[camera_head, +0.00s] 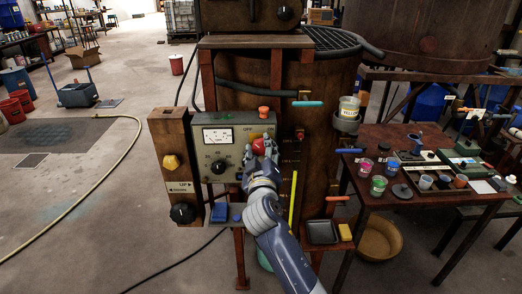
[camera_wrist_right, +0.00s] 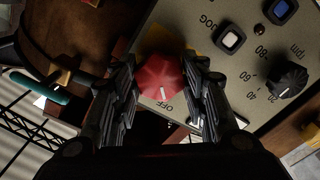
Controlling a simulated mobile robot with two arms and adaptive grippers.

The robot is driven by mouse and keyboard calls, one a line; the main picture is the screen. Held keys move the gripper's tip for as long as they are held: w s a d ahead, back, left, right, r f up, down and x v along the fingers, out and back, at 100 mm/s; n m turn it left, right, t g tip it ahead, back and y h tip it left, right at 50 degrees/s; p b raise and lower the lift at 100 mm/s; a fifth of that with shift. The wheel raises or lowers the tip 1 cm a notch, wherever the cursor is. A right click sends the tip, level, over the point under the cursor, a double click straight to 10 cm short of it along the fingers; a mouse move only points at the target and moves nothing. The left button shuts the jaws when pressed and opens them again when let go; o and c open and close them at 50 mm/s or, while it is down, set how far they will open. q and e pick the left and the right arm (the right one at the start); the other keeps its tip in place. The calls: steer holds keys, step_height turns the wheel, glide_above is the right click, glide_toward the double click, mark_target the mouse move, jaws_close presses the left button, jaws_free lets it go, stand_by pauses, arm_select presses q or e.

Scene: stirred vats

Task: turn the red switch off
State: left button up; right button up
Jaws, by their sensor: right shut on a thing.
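The red switch (camera_head: 259,146) is a faceted red knob on the grey control panel (camera_head: 207,165) of the brown vat. My right gripper (camera_head: 259,153) reaches it from below and in front, and partly hides it. In the right wrist view the red switch (camera_wrist_right: 158,80) sits between my two dark fingers, which are shut on its sides. A short white mark shows on its face, on the side towards the printed word OFF (camera_wrist_right: 166,105). My left gripper is not in view.
The panel also carries a dial meter (camera_head: 218,137), a black knob (camera_head: 218,167) and an orange button (camera_head: 263,111). A yellow knob (camera_head: 171,162) is on the post at left. A table (camera_head: 400,217) with paint pots stands at right.

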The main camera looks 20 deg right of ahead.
steer(key=o, duration=1.1)
steer(key=shift+f, duration=0.1)
steer(key=shift+c, duration=0.2)
steer(key=shift+s, duration=0.15)
steer(key=v, duration=1.1)
steer(key=shift+s, duration=0.3)
steer(key=shift+a, duration=0.15)
